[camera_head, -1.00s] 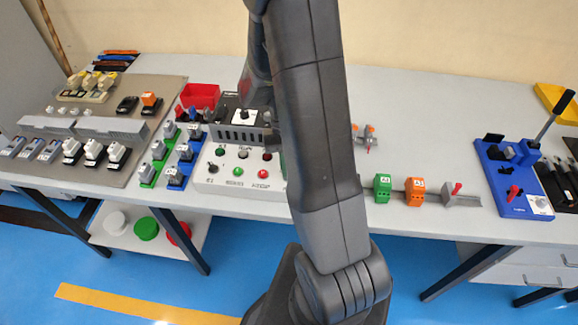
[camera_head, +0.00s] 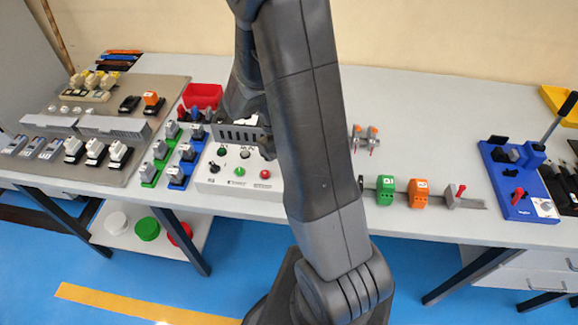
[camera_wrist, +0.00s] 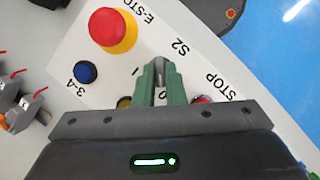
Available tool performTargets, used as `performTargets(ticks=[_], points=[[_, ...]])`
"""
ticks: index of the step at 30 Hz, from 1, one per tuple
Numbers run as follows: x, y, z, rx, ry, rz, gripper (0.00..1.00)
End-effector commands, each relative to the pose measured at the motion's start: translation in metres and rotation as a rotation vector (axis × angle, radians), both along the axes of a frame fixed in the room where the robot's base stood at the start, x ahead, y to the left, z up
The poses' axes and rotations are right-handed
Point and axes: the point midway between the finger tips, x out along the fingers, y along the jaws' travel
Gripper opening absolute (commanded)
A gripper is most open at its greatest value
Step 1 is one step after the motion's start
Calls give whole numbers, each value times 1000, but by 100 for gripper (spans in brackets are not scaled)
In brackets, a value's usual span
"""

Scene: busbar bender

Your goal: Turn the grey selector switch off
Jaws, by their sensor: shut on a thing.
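In the wrist view my gripper (camera_wrist: 160,82) has its two green fingers close together over the control panel (camera_wrist: 92,82). They are shut on the grey selector switch (camera_wrist: 160,62), of which only a small grey tip shows between them. The label S2 is beside it, with a 1 to the left and a 0 partly behind the fingers. The fingers hide which mark the switch points to. In the head view the panel (camera_head: 205,186) stands on the bench, its right part behind my arm. The fingers and this switch are hidden there.
Close to the fingers are a red E-STOP button (camera_wrist: 108,27) on a yellow base, a blue button (camera_wrist: 85,73) and a partly hidden red STOP button (camera_wrist: 203,100). Switch blocks (camera_head: 176,176) stand left of the panel. Terminal blocks (camera_head: 386,190) lie on a rail to the right.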

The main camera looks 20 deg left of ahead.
Motion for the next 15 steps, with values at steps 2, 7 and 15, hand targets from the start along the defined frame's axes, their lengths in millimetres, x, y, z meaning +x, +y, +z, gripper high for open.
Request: performTargets(ticks=[2,7,15], points=[[1,1,1,3,-3,4,0],[1,1,1,3,-3,4,0],[1,1,1,1,-2,3,32]])
